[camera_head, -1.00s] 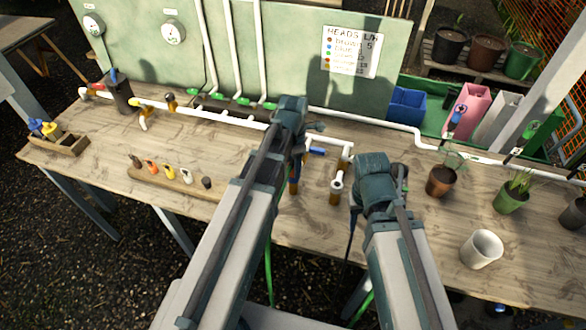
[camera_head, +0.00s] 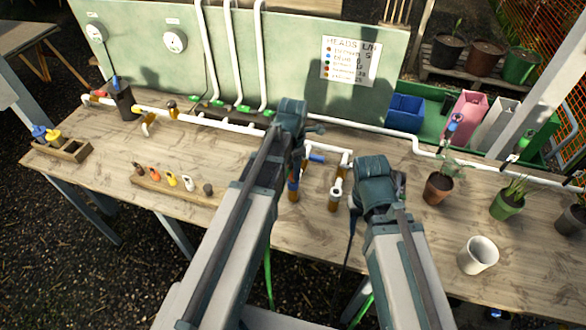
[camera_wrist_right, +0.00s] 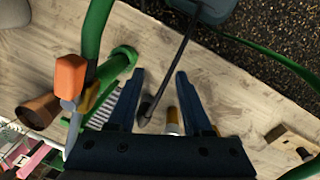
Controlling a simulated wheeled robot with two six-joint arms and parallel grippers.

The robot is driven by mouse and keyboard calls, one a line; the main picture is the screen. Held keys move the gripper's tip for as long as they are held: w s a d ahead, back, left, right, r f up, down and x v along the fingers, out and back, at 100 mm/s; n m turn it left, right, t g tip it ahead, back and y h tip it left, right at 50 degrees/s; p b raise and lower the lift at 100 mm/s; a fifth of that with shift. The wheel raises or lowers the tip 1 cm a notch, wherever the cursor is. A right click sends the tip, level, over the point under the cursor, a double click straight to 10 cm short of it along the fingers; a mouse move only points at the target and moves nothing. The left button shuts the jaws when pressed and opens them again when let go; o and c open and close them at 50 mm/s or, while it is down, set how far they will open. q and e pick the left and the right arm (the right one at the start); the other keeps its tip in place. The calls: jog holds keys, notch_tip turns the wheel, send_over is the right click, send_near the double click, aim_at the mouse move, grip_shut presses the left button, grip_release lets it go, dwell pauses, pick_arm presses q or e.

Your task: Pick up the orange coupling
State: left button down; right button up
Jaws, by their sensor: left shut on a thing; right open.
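Small orange pieces show in several places, and I cannot tell for sure which is the coupling. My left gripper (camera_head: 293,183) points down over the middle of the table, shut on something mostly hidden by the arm. My right gripper (camera_wrist_right: 160,72) is open. In the right wrist view, a white and amber pipe end (camera_wrist_right: 174,121) and a dark rod show between its fingers; I see no contact with them.
White pipework (camera_head: 200,118) runs along the table's back below the green panel (camera_head: 240,60). Potted plants (camera_head: 438,188) and a white cup (camera_head: 478,255) stand at the right. In the right wrist view, an orange-ended tool (camera_wrist_right: 70,76) and green hose lie left of the fingers.

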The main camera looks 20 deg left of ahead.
pick_arm(q)
notch_tip(320, 180, up, 8)
jog(key=p, duration=0.6)
jog(key=shift+f+p, duration=0.15)
jog(key=shift+p, duration=0.15)
jog(key=shift+r+p, duration=2.5)
